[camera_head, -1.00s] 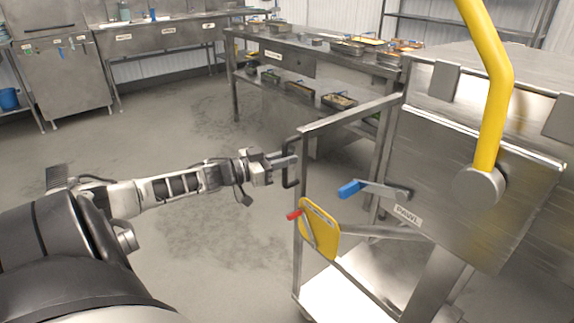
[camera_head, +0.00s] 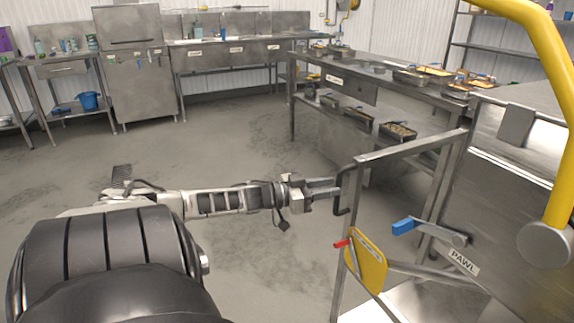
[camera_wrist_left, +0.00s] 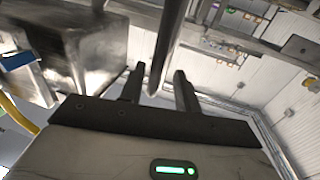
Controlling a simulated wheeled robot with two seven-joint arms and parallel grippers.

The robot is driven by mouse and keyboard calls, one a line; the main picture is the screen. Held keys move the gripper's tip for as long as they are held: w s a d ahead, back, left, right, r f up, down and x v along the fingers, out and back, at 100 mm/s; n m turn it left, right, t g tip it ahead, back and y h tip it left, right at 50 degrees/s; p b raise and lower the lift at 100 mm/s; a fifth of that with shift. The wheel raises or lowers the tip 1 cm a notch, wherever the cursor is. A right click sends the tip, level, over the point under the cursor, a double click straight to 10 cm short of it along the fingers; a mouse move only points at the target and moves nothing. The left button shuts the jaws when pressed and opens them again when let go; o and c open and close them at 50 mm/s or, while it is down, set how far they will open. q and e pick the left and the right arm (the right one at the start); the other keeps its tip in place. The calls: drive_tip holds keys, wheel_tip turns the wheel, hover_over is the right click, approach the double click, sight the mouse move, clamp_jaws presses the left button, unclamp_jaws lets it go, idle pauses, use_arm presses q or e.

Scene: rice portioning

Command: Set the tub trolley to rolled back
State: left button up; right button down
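The tub trolley is a steel frame (camera_head: 410,147) at the right of the head view, with a steel tub (camera_head: 500,200) on it. A black handle (camera_head: 347,192) stands on the frame's left post. My left gripper (camera_head: 327,188) is at this handle. In the left wrist view the gripper (camera_wrist_left: 160,90) has its two fingers apart, with a dark bar (camera_wrist_left: 168,40) between them and gaps beside it. A yellow plate (camera_head: 369,262) with a red lever (camera_head: 342,244) is below the handle. A blue-tipped lever (camera_head: 403,227) sits by the PAWL label (camera_head: 464,262). My right gripper is out of view.
A thick yellow bar (camera_head: 548,60) rises at the right. A steel table (camera_head: 335,80) with several food trays stands behind the trolley. Counters and a blue bucket (camera_head: 88,100) are along the back. Open grey floor (camera_head: 200,150) lies left of the trolley.

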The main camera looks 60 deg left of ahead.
use_arm(q)
drive_tip(key=p+v, duration=0.3)
drive_tip(key=v, duration=0.9)
drive_tip(key=shift+s, duration=0.35)
drive_tip(key=shift+a, duration=0.1)
drive_tip(key=s+d+f+n+g+y, duration=0.1)
drive_tip(key=d+f+n+g+y, duration=0.35)
drive_tip(key=d+f, duration=1.2)
drive_tip(key=s+d+r+m+g, duration=0.2)
drive_tip(key=s+d+r+g, duration=0.3)
drive_tip(key=d, duration=0.5)
drive_tip(key=s+d+r+m+g, duration=0.1)
drive_tip(key=s+d+r+g, duration=0.35)
drive_tip(key=d, duration=0.55)
drive_tip(key=w+d+f+t+h, duration=0.3)
drive_tip(key=w+d+t, duration=0.2)
drive_tip(key=d+t, duration=0.1)
drive_tip(key=shift+w+t+p, duration=0.4)
drive_tip(key=shift+t+p, duration=0.05)
drive_tip(key=shift+t, duration=0.25)
